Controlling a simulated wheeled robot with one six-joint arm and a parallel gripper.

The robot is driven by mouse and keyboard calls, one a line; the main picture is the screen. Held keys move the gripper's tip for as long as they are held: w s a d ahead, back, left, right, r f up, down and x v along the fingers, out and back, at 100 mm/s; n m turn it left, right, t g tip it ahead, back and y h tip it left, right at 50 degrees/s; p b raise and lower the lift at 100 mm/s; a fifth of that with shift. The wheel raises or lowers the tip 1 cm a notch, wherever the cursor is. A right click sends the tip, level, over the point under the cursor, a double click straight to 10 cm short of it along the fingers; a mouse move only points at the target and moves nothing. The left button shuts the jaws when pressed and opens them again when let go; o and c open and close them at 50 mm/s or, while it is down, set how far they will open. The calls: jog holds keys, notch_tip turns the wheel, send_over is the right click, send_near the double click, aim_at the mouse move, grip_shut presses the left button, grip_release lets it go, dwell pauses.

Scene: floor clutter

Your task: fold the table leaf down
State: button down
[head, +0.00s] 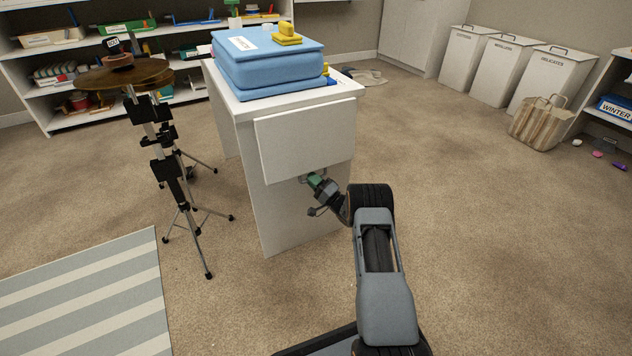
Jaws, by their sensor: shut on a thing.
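The white table (258,208) stands in the middle of the head view. Its white leaf (304,138) hangs down at the near end, close to upright, with its face toward me. A small handle (303,179) shows at the leaf's lower edge. My gripper (314,181) is at that edge, shut on the handle; the fingertips are small and partly hidden. The leaf's hinge line is at the table top's near edge.
A striped rug (90,300) lies front left. Hampers (503,72) and a bag (540,122) stand right.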

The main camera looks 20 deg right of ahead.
jog(key=shift+d, duration=0.35)
jog(key=c, duration=1.6)
grip_release()
jog(key=shift+o, duration=0.8)
jog(key=shift+d, duration=0.2)
jog(key=shift+o, duration=1.3)
jog(key=shift+a, duration=0.4)
jog(key=p+v, duration=0.4)
jog(key=v, duration=1)
